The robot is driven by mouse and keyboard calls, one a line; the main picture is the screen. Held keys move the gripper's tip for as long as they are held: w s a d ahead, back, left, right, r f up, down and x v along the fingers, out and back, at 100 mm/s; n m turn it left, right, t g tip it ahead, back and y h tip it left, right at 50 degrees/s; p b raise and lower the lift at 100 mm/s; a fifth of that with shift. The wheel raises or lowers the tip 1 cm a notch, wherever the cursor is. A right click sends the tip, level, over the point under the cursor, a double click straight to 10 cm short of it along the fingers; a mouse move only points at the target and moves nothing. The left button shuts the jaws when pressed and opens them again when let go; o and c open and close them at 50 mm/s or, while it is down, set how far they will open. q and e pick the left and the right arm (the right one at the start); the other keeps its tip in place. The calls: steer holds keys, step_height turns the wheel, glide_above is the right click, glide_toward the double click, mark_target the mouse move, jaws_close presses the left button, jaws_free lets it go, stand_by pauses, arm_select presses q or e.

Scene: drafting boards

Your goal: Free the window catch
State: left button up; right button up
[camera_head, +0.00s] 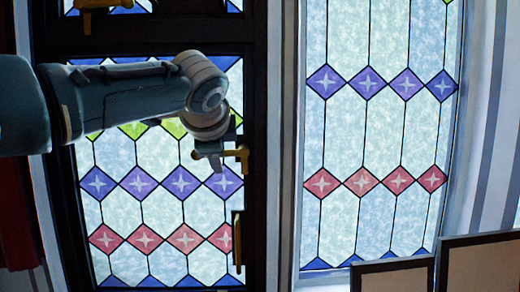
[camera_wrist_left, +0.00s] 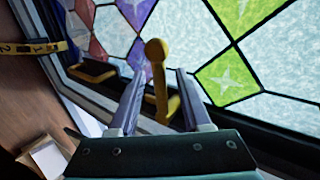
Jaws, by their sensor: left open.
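The yellow window catch (camera_head: 243,155) sits on the dark frame at the right side of the left stained-glass sash. In the left wrist view its round knob and stem (camera_wrist_left: 155,50) stand up between my two fingers, with a gap on each side. My left gripper (camera_wrist_left: 160,74) is open. In the head view its end (camera_head: 214,156) is just left of the catch and overlaps it in the picture. Whether the fingers touch the catch cannot be told. My right gripper is in neither view.
A second yellow handle (camera_head: 237,243) is lower on the same frame. Another yellow fitting (camera_head: 100,4) is at the top. A fixed patterned pane (camera_head: 380,140) lies to the right. Dark-edged boards (camera_head: 484,265) stand at lower right. A yellow marked strip (camera_wrist_left: 30,47) is at left in the wrist view.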

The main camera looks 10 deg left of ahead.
arm_select(q)
steer(key=shift+s, duration=0.1)
steer(key=b+v, duration=0.5)
steer(key=v, duration=0.4)
steer(key=shift+s+r+b, duration=0.2)
steer(key=shift+s+b, duration=0.05)
steer(key=shift+b, duration=0.1)
steer(key=shift+d+f, duration=0.1)
